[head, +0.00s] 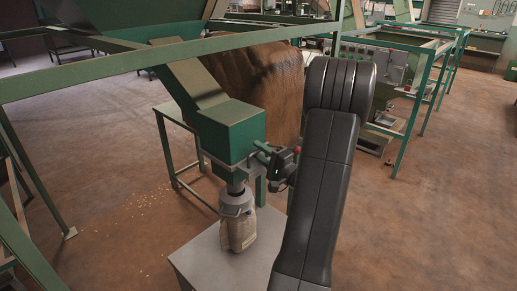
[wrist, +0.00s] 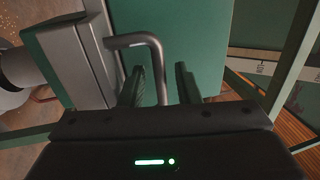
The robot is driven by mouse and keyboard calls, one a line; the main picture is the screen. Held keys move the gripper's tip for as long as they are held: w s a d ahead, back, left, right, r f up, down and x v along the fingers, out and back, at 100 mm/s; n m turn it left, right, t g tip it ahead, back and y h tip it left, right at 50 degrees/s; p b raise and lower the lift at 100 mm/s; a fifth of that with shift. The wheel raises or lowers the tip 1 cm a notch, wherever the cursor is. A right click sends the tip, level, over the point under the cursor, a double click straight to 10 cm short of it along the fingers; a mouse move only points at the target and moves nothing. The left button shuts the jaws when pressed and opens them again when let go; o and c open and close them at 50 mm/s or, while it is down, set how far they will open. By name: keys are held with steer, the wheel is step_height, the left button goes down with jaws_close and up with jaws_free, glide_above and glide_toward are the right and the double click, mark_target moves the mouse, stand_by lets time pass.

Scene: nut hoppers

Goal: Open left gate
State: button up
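The green hopper outlet box (head: 232,132) stands in the middle of the head view, under a sloping green chute. A bent grey bar handle (wrist: 158,68) shows in the wrist view in front of a green panel (wrist: 205,40). It appears to be the gate's handle. My gripper (head: 268,155) is at the right side of the box. In the wrist view my gripper (wrist: 162,86) is open, with one finger on each side of the handle's straight part and gaps visible. The gate plate itself cannot be made out.
A filled sack (head: 239,232) hangs below the spout over a grey stand (head: 200,262). Green frame bars (head: 140,66) cross above and to the left. A large brown heap (head: 265,75) lies behind. The floor (head: 430,225) at right is clear.

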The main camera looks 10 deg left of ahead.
steer(key=shift+w+a, duration=0.25)
steer(key=shift+a, duration=0.1)
steer(key=shift+c, duration=0.4)
jaws_close()
steer(key=r+b+v, duration=0.1)
steer(key=b+v, duration=0.3)
steer(key=v, duration=0.5)
steer(key=shift+s+d+r, duration=0.25)
steer(key=shift+d+r, duration=0.15)
steer(key=shift+o, duration=0.4)
jaws_free()
